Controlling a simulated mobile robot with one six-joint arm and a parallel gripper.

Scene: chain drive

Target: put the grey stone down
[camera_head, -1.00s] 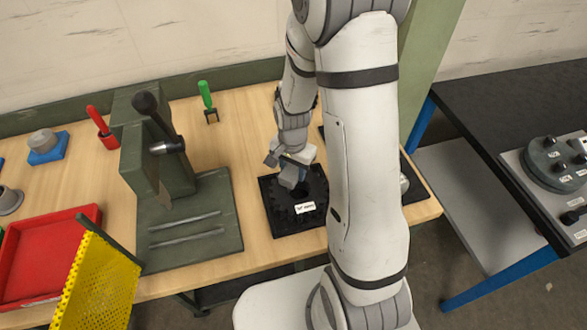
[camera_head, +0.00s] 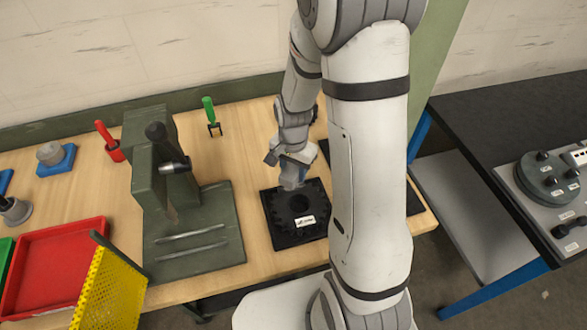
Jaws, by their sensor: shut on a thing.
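My gripper (camera_head: 290,178) is above the back part of a black tray (camera_head: 284,238) that has a round dark recess and a white label. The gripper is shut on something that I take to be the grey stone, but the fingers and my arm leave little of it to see. I cannot tell whether what it holds touches the tray.
A green-grey press (camera_head: 160,150) with a black-knobbed lever stands left of the tray. A red tray (camera_head: 52,268) and a yellow mesh guard (camera_head: 112,290) are at the front left. A green-handled tool (camera_head: 208,108) stands behind. Bare wood lies between press and tray.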

